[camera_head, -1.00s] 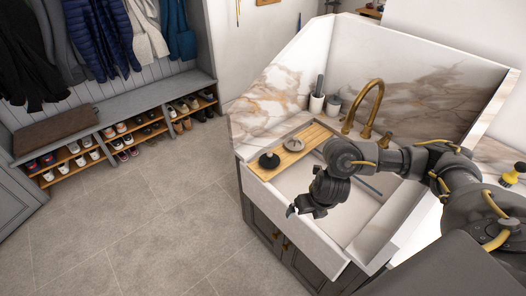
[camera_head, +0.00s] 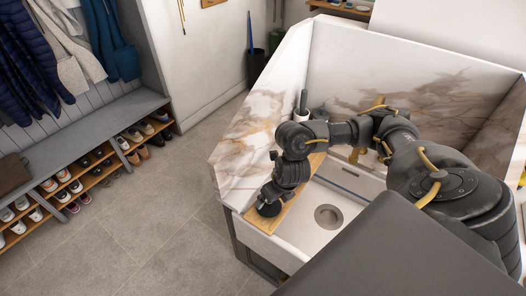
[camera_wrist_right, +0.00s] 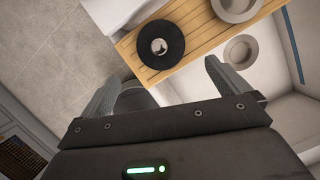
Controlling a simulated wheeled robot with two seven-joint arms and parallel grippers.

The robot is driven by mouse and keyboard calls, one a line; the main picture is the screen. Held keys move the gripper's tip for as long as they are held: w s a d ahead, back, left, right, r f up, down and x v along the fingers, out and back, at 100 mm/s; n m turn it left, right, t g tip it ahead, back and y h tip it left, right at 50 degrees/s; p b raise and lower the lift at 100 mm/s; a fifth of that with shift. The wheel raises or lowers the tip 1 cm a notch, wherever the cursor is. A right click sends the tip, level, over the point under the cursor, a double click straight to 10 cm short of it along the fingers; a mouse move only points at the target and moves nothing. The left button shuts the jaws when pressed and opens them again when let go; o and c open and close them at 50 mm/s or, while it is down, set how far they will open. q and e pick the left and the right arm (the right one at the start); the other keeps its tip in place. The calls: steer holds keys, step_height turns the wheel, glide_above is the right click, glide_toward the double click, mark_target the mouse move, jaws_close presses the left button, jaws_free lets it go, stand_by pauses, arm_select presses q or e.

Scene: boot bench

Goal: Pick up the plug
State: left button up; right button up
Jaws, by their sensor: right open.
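The plug, a black disc with a shiny round knob, lies on a slatted wooden board in the right wrist view (camera_wrist_right: 170,59). In the head view the plug (camera_head: 268,209) shows at the board's near left end, partly hidden by my right gripper (camera_head: 271,194). My right gripper also shows in the wrist view (camera_wrist_right: 162,72), with its two fingers wide apart and nothing held between them. The plug lies beyond the fingertips, apart from them. My left gripper is not in view.
The wooden board (camera_wrist_right: 203,38) lies across the sink's left side. A grey metal strainer (camera_wrist_right: 237,8) sits on it beside the plug. The sink drain (camera_head: 328,217) is open to view. Floor is clear at left.

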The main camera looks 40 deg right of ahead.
mark_target(272, 210)
steer(key=b+x, duration=0.1)
steer(key=x, duration=0.2)
steer(key=shift+s+f+b, duration=0.1)
steer(key=shift+f+b, duration=0.2)
steer(key=shift+b, duration=0.1)
steer(key=shift+x, duration=1.05)
steer(key=shift+w+x, duration=0.2)
steer(key=shift+x, duration=1.1)
steer(key=shift+w+x, duration=0.2)
steer(key=shift+x, duration=1.1)
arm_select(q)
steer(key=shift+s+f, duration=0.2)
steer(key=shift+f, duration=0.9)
arm_select(e)
steer(key=shift+r, duration=0.15)
steer(key=c, duration=0.9)
